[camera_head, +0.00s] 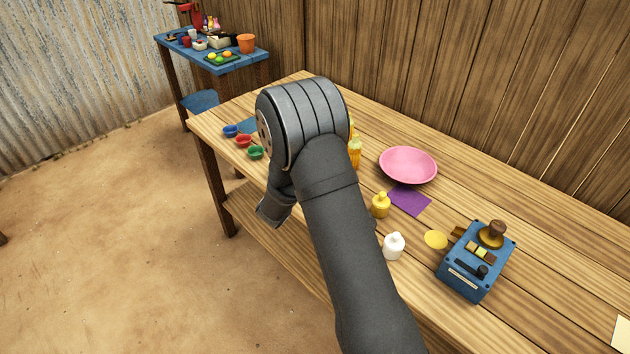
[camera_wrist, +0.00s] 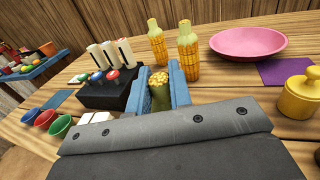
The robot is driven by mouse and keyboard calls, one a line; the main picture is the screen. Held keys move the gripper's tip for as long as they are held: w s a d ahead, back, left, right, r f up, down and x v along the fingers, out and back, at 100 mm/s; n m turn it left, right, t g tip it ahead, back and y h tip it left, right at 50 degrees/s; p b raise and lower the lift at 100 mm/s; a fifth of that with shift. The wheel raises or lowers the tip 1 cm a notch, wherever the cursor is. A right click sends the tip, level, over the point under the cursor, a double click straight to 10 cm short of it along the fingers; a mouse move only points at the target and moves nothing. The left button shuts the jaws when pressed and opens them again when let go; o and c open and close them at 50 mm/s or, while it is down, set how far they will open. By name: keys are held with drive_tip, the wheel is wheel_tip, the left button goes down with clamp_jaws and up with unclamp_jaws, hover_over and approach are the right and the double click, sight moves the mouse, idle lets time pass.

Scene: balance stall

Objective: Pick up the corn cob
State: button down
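My gripper (camera_wrist: 160,84) shows in the wrist view as two blue fingers. A corn cob (camera_wrist: 160,78) with a yellow, kernelled end and a greenish lower part sits between them and seems to fill the gap. Where it meets the table, if it does, is hidden. Two more yellow corn cobs with pale green tops stand upright beyond, a left one (camera_wrist: 157,47) and a right one (camera_wrist: 187,52). In the head view my arm hides the gripper's fingertips, and a standing cob (camera_head: 355,153) shows just right of it.
A black rack (camera_wrist: 105,92) with white cylinders and coloured knobs stands left of my gripper. Small blue, red and green cups (camera_head: 244,141) are farther left. A pink plate (camera_head: 408,163), purple cloth (camera_head: 410,200), yellow weight (camera_head: 380,206), white bottle (camera_head: 393,247) and blue box (camera_head: 470,280) lie right.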

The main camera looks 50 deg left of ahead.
drive_tip(key=shift+r, duration=0.2)
drive_tip(key=shift+r, duration=0.3)
wheel_tip(320, 180, up, 4)
drive_tip(key=shift+d+f, duration=0.1)
drive_tip(key=shift+f, duration=0.05)
drive_tip(key=w+d+r, duration=0.5)
drive_tip(key=d+r, duration=0.1)
drive_tip(key=d, duration=0.4)
drive_tip(key=shift+d+r, duration=0.2)
